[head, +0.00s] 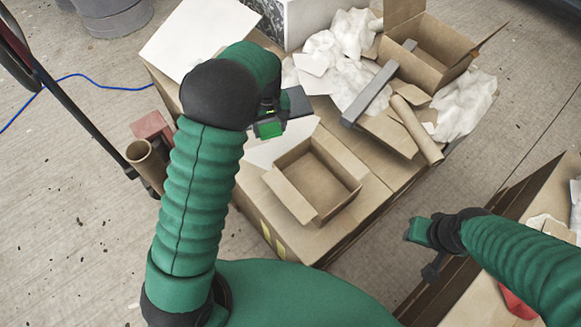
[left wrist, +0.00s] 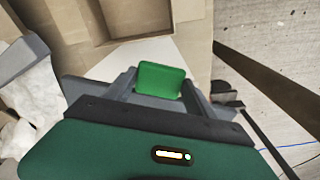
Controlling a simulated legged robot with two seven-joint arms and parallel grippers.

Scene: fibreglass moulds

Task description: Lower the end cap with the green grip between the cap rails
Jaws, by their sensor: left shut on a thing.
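My left gripper (head: 268,122) is shut on the bright green grip (head: 268,131) of the end cap. In the left wrist view the green grip (left wrist: 160,80) sits between the two grey fingers (left wrist: 158,92). The dark grey end cap (head: 298,102) shows beside the gripper in the head view, and its grey edge (left wrist: 82,91) shows behind the fingers in the left wrist view. It is over or near a white sheet; contact cannot be told. I cannot make out the cap rails. My right gripper (head: 430,248) is at the lower right, its jaws unclear.
An open, empty cardboard box (head: 316,178) stands just right of the left gripper. A long grey bar (head: 369,94), a cardboard tube (head: 416,130), crumpled white material (head: 335,45) and another open box (head: 425,45) crowd the far side. An upright brown tube (head: 146,163) stands left.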

